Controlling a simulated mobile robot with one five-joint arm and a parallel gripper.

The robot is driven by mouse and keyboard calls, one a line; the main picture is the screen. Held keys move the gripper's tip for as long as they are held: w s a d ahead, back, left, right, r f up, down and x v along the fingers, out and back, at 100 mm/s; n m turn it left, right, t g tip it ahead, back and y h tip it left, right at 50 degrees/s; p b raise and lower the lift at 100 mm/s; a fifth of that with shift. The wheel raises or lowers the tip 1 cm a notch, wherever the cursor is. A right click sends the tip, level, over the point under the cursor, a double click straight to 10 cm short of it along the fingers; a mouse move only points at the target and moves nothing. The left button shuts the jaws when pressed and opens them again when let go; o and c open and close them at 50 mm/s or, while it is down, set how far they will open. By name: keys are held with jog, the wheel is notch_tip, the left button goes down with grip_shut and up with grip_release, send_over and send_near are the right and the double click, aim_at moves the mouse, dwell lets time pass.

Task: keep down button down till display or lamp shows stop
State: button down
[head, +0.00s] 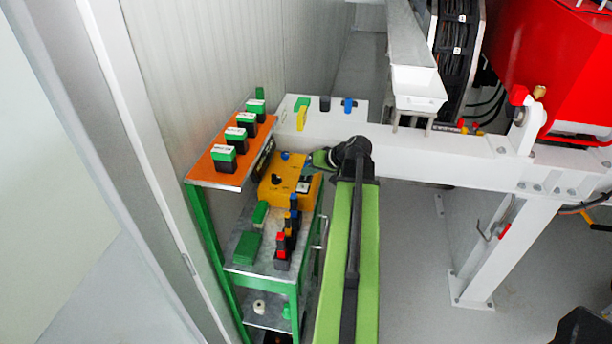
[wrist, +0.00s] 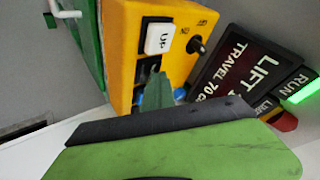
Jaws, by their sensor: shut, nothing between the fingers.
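A yellow control box (wrist: 125,45) fills the upper middle of the wrist view. It bears a white button marked UP (wrist: 159,39) and a black switch (wrist: 197,45) with small lettering. The yellow box (head: 275,190) also shows on the green cart in the head view. My gripper (wrist: 155,90) is shut, its tip over a dark patch below UP; the down button is not readable there, and I cannot tell contact. A black display (wrist: 237,72) reads LIFT and TRAVEL 70, partly cut off. The lamp by RUN (wrist: 300,90) glows green.
The green cart (head: 212,240) holds an orange shelf (head: 200,172) with several green-black blocks, and red, blue and black pieces (head: 283,245) below the box. A white beam (head: 430,155) runs behind my arm. A red part (wrist: 284,121) sits below the display.

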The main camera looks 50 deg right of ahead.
aim_at(308, 178)
jog(key=shift+r, duration=0.1)
jog(key=shift+r+p, duration=0.8)
jog(key=shift+p, duration=0.1)
jog(key=shift+r, duration=0.1)
notch_tip(308, 178, up, 5)
jog(key=p, duration=0.5)
